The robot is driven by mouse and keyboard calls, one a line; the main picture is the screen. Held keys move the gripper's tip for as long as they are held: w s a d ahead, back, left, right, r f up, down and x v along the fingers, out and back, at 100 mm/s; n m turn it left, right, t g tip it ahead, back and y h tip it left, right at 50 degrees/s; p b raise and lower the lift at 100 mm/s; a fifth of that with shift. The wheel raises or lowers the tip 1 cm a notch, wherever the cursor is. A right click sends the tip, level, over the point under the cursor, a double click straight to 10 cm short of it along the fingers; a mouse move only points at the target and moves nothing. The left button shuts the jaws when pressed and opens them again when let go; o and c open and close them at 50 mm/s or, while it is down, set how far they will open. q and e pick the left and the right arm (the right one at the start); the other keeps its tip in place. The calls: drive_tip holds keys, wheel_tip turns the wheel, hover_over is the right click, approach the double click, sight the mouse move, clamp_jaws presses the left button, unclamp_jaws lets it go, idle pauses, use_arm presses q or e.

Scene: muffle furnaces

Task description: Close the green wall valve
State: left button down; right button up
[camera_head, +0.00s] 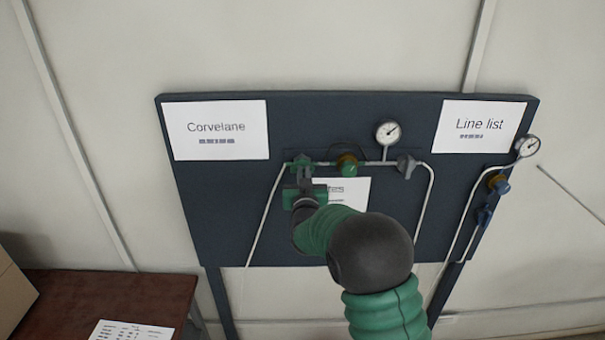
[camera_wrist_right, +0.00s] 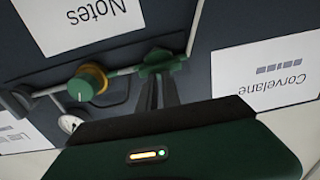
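The green wall valve (camera_head: 299,161) sits on the pipe at the left of the dark panel. Its green handle also shows in the right wrist view (camera_wrist_right: 159,61), just past my fingertips. My right gripper (camera_head: 304,172) reaches up to this valve from below. In the wrist view its two dark fingers (camera_wrist_right: 160,82) stand close together, with a narrow gap, at the handle. I cannot tell whether they grip it or only touch it. My left gripper is not in view.
A green-and-yellow knob (camera_head: 347,164), a gauge (camera_head: 388,133) and a grey valve (camera_head: 407,166) lie along the pipe to the right. A blue valve (camera_head: 485,215) is on the panel's right edge. A brown table (camera_head: 60,300) stands lower left.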

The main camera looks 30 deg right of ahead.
drive_tip(key=shift+d, duration=0.35)
drive_tip(key=c, duration=0.5)
drive_tip(key=shift+a, duration=0.25)
clamp_jaws()
drive_tip(key=shift+d, duration=0.1)
unclamp_jaws()
drive_tip(key=shift+w+r, duration=0.1)
